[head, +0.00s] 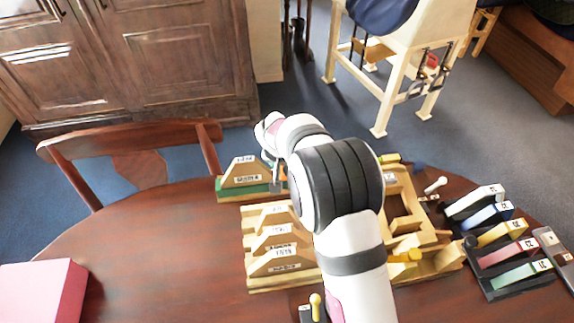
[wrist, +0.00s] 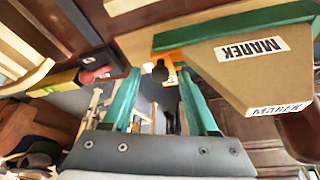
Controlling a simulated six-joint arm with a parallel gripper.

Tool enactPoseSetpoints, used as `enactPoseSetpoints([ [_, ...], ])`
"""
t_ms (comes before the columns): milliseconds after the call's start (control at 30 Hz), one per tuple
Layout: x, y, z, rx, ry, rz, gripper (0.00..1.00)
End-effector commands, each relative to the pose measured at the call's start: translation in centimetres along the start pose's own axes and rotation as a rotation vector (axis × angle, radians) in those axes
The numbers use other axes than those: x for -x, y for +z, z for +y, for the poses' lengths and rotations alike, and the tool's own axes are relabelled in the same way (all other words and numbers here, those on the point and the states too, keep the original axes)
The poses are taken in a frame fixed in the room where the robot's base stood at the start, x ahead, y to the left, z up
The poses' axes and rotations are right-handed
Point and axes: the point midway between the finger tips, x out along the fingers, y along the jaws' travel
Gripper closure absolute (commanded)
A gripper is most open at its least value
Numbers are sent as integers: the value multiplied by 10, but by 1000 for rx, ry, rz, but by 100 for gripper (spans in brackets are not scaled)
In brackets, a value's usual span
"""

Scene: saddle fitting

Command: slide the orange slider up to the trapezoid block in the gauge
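The trapezoid block (head: 243,172) is pale wood with white labels and sits in the gauge (head: 228,196), a wooden holder with a green strip, at the table's far side. In the wrist view the block (wrist: 235,75) fills the upper right, with a label reading MAREK. A small orange part, seemingly the orange slider (wrist: 172,60), shows left of the block, with a dark knob (wrist: 160,71) at it. My gripper (wrist: 160,76) has two teal fingers spread apart, with the knob showing between their tips. Contact cannot be told. In the head view my arm hides most of the gripper and slider.
A rack of labelled wooden blocks (head: 268,283) stands nearer, left of my arm. A wooden frame (head: 449,260) and a rack of coloured bars (head: 510,238) stand to the right. A pink box (head: 42,291) lies at left. The left tabletop is mostly clear.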

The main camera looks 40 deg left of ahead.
Motion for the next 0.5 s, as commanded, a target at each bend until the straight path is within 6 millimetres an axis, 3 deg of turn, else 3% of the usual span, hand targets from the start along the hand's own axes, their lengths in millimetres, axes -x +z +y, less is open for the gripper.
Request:
enactPoseSetpoints([
  [267,3,0,0,0,0,1,41],
  [367,18,-1,0,1,-1,2,41],
  [500,59,-1,0,-1,-3,5,41],
])
